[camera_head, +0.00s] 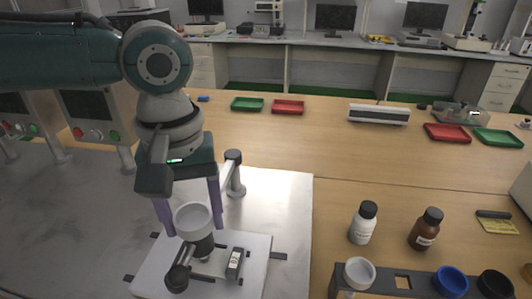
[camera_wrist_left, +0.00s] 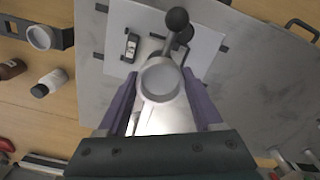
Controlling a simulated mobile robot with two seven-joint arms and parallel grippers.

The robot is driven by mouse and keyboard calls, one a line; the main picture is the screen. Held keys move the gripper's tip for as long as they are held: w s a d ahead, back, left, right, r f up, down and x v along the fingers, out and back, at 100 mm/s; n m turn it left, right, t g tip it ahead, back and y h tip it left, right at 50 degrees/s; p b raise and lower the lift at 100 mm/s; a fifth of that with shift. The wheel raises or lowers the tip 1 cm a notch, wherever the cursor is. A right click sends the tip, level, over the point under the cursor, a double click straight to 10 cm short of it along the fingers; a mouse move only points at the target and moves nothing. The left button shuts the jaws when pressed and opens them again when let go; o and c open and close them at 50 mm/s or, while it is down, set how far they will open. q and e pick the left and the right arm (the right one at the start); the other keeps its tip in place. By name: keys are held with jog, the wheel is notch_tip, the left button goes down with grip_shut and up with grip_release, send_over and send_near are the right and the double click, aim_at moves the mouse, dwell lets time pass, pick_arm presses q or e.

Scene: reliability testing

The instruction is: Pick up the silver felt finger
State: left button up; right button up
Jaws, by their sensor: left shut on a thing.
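A light grey, round-topped piece, which looks like the silver felt finger (camera_head: 193,217), stands between the purple fingers of my left gripper (camera_head: 191,222). My left gripper is shut on it, and the fingers sit on either side. In the left wrist view the piece (camera_wrist_left: 160,79) shows its round face between the fingers (camera_wrist_left: 163,105). Directly below it in the head view is a dark cylinder (camera_head: 203,246) of the test fixture. I cannot tell whether the piece touches it. My right gripper is not in view.
The fixture's white base plate (camera_head: 240,275) lies on a metal sheet. At the lower right a dark rack (camera_head: 425,281) holds a white, a blue and a black cup. A white bottle (camera_head: 363,224) and a brown bottle (camera_head: 425,230) stand behind it.

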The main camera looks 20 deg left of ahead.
pick_arm(q)
jog(key=c, duration=0.8)
notch_tip(320, 180, up, 20)
jog(key=shift+r+p, duration=0.1)
jog(key=shift+p, duration=0.65)
jog(key=b, duration=0.2)
send_over(195, 223)
jog(key=shift+f, duration=5.15)
